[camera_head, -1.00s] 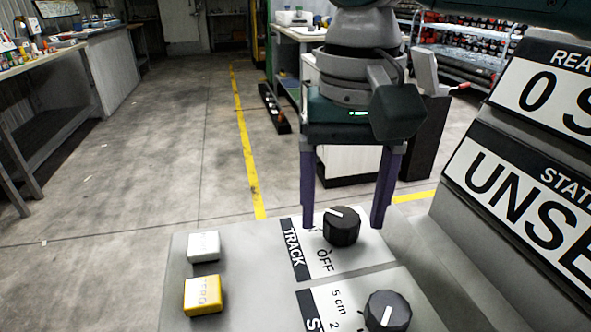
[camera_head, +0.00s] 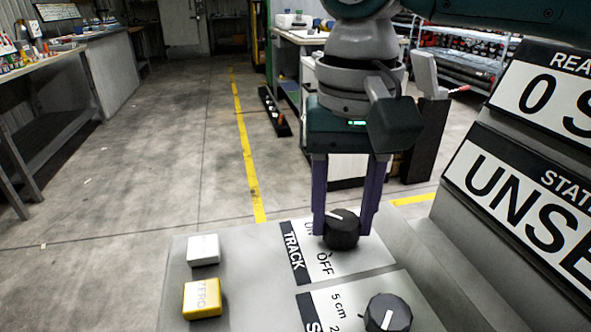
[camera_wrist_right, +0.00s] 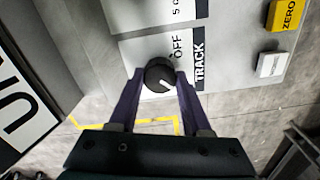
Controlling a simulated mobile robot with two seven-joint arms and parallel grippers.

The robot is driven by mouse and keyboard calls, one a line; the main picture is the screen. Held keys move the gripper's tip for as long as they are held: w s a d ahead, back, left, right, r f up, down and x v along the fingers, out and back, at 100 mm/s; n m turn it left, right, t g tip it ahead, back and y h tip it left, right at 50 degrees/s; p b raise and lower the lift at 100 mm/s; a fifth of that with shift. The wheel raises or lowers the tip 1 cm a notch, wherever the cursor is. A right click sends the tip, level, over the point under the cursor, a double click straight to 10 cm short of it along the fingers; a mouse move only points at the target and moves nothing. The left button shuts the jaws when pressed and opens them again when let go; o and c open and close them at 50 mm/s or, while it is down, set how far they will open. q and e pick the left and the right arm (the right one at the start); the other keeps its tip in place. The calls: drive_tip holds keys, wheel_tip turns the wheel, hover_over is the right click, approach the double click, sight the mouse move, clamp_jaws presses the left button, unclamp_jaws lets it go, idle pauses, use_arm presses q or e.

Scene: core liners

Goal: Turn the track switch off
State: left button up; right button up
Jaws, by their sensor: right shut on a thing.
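The track switch is a round black knob (camera_head: 341,230) with a white pointer line, on a white plate labelled TRACK and OFF (camera_head: 325,262). In the head view its pointer aims to the upper left, away from the word OFF. My right gripper (camera_head: 341,232) comes down from above, its two purple fingers shut on the knob from either side. The right wrist view also shows the knob (camera_wrist_right: 158,76) between the fingertips, with OFF beyond it. My left gripper is not in view.
A second black knob (camera_head: 387,314) sits nearer on the panel. A white button (camera_head: 203,249) and a yellow ZERO button (camera_head: 202,298) stand to the left. Large sign panels (camera_head: 527,200) rise at the right, close to the right arm.

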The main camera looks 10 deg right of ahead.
drive_tip(key=shift+r+p, duration=0.2)
drive_tip(key=shift+p, duration=0.25)
clamp_jaws()
drive_tip(key=n+p, duration=0.3)
drive_tip(key=p, duration=0.3)
drive_tip(key=shift+r+p, duration=0.2)
drive_tip(key=shift+p, duration=0.1)
drive_tip(key=shift+f+n+p, duration=0.1)
drive_tip(key=shift+n+p, duration=0.3)
drive_tip(key=shift+n, duration=0.1)
drive_tip(key=n, duration=0.1)
drive_tip(key=n+p, duration=0.1)
drive_tip(key=n, duration=0.1)
drive_tip(key=shift+f+n, duration=0.2)
drive_tip(key=shift+n, duration=0.1)
drive_tip(key=n+p, duration=0.1)
drive_tip(key=n, duration=0.2)
drive_tip(key=shift+a+n, duration=0.1)
drive_tip(key=shift+n, duration=0.2)
drive_tip(key=n, duration=0.4)
drive_tip(key=shift+n+p, duration=0.3)
drive_tip(key=shift+n, duration=1.1)
